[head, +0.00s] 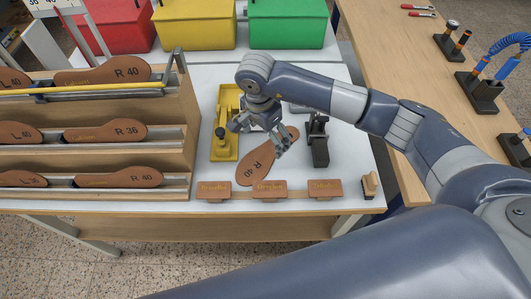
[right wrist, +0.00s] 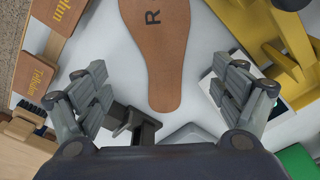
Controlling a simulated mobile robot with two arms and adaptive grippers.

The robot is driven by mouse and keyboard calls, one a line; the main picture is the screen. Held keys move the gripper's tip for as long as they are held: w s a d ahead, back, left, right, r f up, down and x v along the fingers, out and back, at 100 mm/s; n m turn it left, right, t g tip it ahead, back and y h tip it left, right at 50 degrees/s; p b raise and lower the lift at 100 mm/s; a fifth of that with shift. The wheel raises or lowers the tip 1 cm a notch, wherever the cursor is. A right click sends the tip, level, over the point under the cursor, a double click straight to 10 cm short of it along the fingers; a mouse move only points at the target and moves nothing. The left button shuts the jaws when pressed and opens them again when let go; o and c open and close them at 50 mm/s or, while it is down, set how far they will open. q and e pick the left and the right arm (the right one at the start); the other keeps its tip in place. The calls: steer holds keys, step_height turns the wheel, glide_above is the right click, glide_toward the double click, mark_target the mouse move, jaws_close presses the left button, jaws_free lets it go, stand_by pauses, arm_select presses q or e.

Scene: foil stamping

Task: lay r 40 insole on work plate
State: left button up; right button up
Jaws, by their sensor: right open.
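A brown insole (head: 254,168) marked "R 40" lies flat on the white tabletop (head: 340,160), beside a yellow press (head: 222,150). My right gripper (head: 263,133) is above its far part, with fingers spread. In the right wrist view the insole (right wrist: 166,70) shows its "R" and narrow rounded end between the open fingers, apart from both. My right gripper also shows there (right wrist: 157,105). My left gripper is out of view.
A wooden rack (head: 190,110) at left holds several insoles, two more marked "R 40". Red, yellow and green bins (head: 288,25) stand behind. A black stand (head: 319,145) is right of the gripper. Brown name blocks (head: 270,190) and a brush (head: 370,186) line the front edge.

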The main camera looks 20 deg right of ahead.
mark_target(268, 153)
steer(key=shift+d+f, duration=0.1)
steer(key=shift+f, duration=0.6)
steer(key=f+p, duration=0.1)
steer(key=f, duration=0.1)
steer(key=f+p, duration=0.1)
steer(key=f, duration=0.1)
steer(key=shift+w+d+f, duration=0.1)
steer(key=shift+w, duration=0.1)
steer(key=shift+f, duration=0.3)
steer(key=shift+d+f, duration=0.1)
steer(key=shift+f, duration=0.05)
steer(key=shift+w, duration=0.1)
steer(key=shift+f, duration=0.25)
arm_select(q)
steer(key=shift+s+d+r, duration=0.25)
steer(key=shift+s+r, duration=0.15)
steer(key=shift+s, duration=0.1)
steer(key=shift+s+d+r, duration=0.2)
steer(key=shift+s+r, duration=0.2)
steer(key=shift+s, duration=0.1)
